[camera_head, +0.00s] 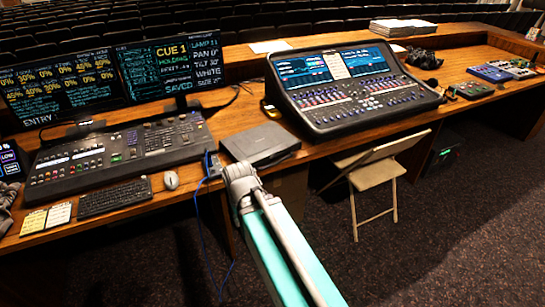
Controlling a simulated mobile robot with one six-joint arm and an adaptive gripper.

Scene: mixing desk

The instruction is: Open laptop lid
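A closed, flat, dark grey laptop (262,141) lies on the wooden desk in the middle of the head view, between the two consoles. Its lid is down. My arm reaches up from the bottom, and its pale wrist end is at the laptop's front left corner, in front of the desk edge. The fingers of my gripper cannot be made out behind the wrist. I cannot tell whether they touch the laptop or whether they are open.
A lighting console (118,154) with two monitors, a keyboard (115,198) and a mouse (171,181) is on the left. A large mixing console (350,88) stands right of the laptop. A blue cable (205,225) hangs near my wrist. A folding chair (375,172) stands below the desk.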

